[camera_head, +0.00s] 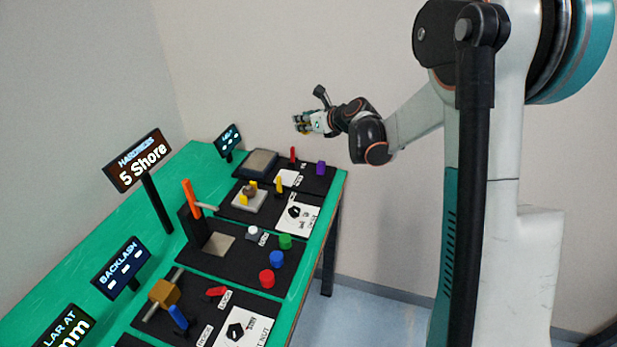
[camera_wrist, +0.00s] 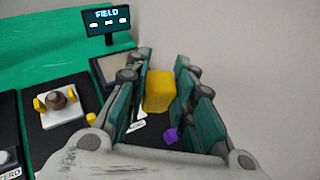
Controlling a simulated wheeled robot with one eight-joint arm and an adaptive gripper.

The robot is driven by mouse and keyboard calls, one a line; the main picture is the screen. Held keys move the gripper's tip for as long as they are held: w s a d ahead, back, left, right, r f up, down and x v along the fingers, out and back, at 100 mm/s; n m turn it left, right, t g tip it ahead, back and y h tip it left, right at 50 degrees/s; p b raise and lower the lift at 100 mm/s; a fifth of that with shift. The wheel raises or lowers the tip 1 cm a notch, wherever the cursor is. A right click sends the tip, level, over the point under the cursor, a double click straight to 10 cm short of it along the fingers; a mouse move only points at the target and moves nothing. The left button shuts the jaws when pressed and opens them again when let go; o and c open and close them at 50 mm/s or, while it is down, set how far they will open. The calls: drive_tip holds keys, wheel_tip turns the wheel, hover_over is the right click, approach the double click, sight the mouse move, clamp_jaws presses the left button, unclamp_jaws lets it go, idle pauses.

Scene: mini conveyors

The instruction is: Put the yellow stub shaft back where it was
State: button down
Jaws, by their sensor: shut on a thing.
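My gripper (camera_head: 303,124) is raised above the far end of the green table. In the wrist view its fingers (camera_wrist: 165,100) are shut on a yellow block-like piece, which I take to be the yellow stub shaft (camera_wrist: 159,91). The shaft is off the table, and its ends are partly hidden by the fingers. Another upright yellow piece (camera_head: 279,185) stands on a black mat beside a pale plate (camera_head: 240,203). That plate carries a brown knob (camera_head: 250,190) between yellow posts.
The farthest mat holds a dark grey tray (camera_head: 259,163), a red peg (camera_head: 292,154), a purple piece (camera_head: 320,168) and a white card (camera_head: 288,177). Nearer are an orange upright (camera_head: 190,198), red, blue and green cylinders, and a tall sign (camera_head: 138,160).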

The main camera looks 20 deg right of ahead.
drive_tip(key=f+b, duration=0.2)
drive_tip(key=f, duration=0.3)
drive_tip(key=s+d+f+b, duration=0.1)
drive_tip(key=f+b, duration=0.1)
drive_tip(key=f, duration=0.3)
drive_tip(key=s+d+f+b, duration=0.1)
drive_tip(key=f+b, duration=0.1)
drive_tip(key=f, duration=0.3)
drive_tip(key=shift+s+d, duration=0.2)
drive_tip(key=shift+s, duration=0.05)
drive_tip(key=shift+f+b, duration=1.1)
drive_tip(key=shift+f, duration=1.5)
drive_tip(key=shift+f, duration=0.1)
drive_tip(key=c, duration=1.4)
unclamp_jaws()
drive_tip(key=shift+o, duration=0.2)
drive_tip(key=shift+s+d+r, duration=0.15)
drive_tip(key=shift+s+r, duration=0.15)
drive_tip(key=shift+s, duration=0.05)
drive_tip(key=p+v, duration=0.3)
drive_tip(key=v, duration=0.8)
drive_tip(key=shift+s+p, duration=0.15)
drive_tip(key=shift+p, duration=0.15)
